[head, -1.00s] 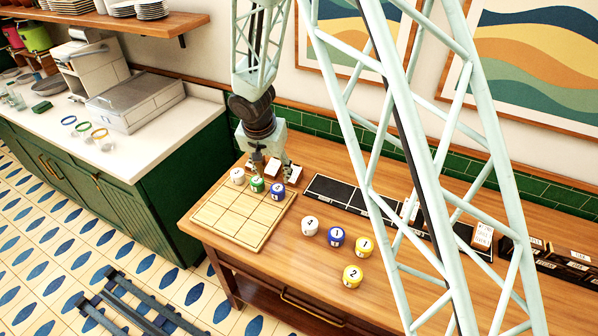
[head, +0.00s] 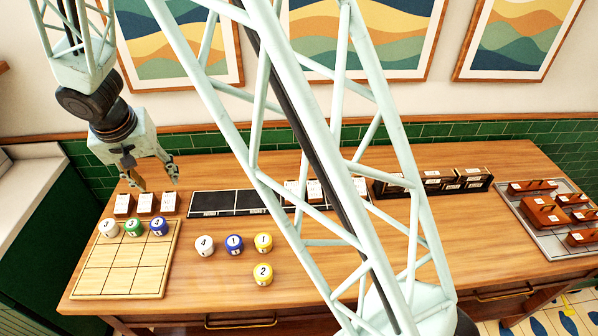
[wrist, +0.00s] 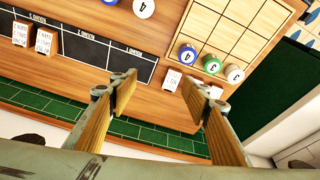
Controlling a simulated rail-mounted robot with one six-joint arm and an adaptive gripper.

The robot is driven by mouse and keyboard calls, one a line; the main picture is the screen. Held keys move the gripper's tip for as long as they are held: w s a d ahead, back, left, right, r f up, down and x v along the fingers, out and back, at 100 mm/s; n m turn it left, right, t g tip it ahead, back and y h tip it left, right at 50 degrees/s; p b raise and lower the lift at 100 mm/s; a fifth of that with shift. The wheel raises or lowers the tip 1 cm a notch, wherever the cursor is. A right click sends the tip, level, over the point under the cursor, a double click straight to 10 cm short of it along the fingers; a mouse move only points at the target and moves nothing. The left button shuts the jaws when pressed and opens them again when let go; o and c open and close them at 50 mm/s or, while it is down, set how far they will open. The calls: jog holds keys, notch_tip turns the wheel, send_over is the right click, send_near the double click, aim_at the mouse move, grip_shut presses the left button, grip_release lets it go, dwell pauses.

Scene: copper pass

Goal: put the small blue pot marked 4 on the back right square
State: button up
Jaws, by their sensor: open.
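A small blue pot (head: 158,227) stands upright at the back right square of the light wooden grid board (head: 118,285). In the wrist view the blue pot (wrist: 188,55) shows a 4 on its lid. A green pot (head: 133,228) marked 3 is beside it in the back row, and a white pot (head: 109,229) is at the back left. My gripper (head: 152,187) is open and empty, raised behind and above the back row, apart from the pots. In the wrist view nothing is between the fingertips (wrist: 160,95).
Loose pots stand right of the board: a white one (head: 204,246), a blue one marked 1 (head: 234,244) and two yellow ones (head: 263,242). Small card stands (head: 147,204) line the table behind the board. A black strip (head: 213,203) lies to their right.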

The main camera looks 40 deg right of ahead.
jog(key=s+d+r+n, duration=0.1)
jog(key=s+d+r, duration=0.6)
jog(key=s+r, duration=0.25)
jog(key=s+d+r, duration=0.6)
jog(key=s+r, duration=0.2)
jog(key=r, duration=0.3)
jog(key=s+d+r+n, duration=0.1)
jog(key=s+r, duration=0.1)
jog(key=s, duration=1.1)
jog(key=s+d+r+n+y, duration=0.1)
jog(key=s+d+r, duration=0.1)
jog(key=s, duration=1.1)
jog(key=shift+s+d+r+n+t, duration=0.3)
jog(key=shift+s+r, duration=0.1)
jog(key=shift+r, duration=0.45)
jog(key=shift+o, duration=0.6)
jog(key=shift+w+r, duration=0.1)
jog(key=shift+w, duration=0.05)
